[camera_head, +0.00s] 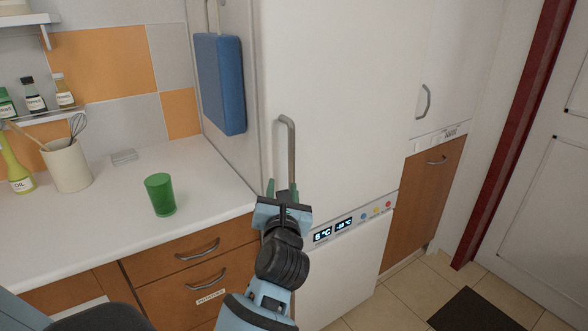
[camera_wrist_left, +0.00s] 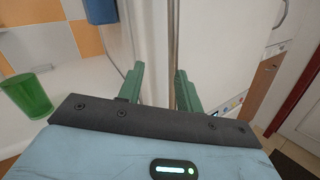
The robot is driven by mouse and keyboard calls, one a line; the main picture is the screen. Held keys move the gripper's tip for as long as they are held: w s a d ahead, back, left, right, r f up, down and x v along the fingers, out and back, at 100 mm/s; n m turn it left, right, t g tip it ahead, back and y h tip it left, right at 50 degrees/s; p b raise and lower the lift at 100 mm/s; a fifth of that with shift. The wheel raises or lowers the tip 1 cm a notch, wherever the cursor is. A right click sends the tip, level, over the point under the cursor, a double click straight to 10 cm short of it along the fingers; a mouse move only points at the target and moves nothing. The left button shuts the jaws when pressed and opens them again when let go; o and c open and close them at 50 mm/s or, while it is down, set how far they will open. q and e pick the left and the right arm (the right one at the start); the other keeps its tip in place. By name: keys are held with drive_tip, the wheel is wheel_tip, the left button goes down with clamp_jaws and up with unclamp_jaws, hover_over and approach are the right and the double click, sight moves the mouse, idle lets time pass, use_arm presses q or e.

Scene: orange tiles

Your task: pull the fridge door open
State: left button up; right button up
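The white fridge door (camera_head: 345,90) fills the middle of the head view and looks closed. Its grey vertical bar handle (camera_head: 291,140) is near the door's left edge; it also shows in the wrist view (camera_wrist_left: 173,40). My left gripper (camera_head: 282,190) is at the lower end of the handle. In the wrist view its two green fingers (camera_wrist_left: 160,85) are apart, and the handle appears between them, closer to the right finger. I see a gap on the left, and cannot tell whether the right finger touches it. My right gripper is not in view.
A white counter (camera_head: 110,215) with a green cup (camera_head: 160,194) and a utensil pot (camera_head: 67,165) lies to the left. A blue pad (camera_head: 220,84) hangs on the fridge's side. A display panel (camera_head: 345,222) is below the door. Tiled floor and a dark mat (camera_head: 482,312) lie right.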

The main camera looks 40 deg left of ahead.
sight(291, 166)
use_arm(q)
drive_tip(key=n, duration=0.1)
drive_tip(key=w+r+h, duration=0.1)
drive_tip(key=w+n, duration=0.1)
drive_tip(key=shift+w+d+r+n+h, duration=0.2)
drive_tip(key=shift+d+r+n+h, duration=0.05)
drive_tip(key=shift+r+n+h, duration=0.05)
drive_tip(key=shift+w, duration=0.1)
drive_tip(key=shift+x, duration=3.75)
drive_tip(key=shift+a+f, duration=0.1)
clamp_jaws()
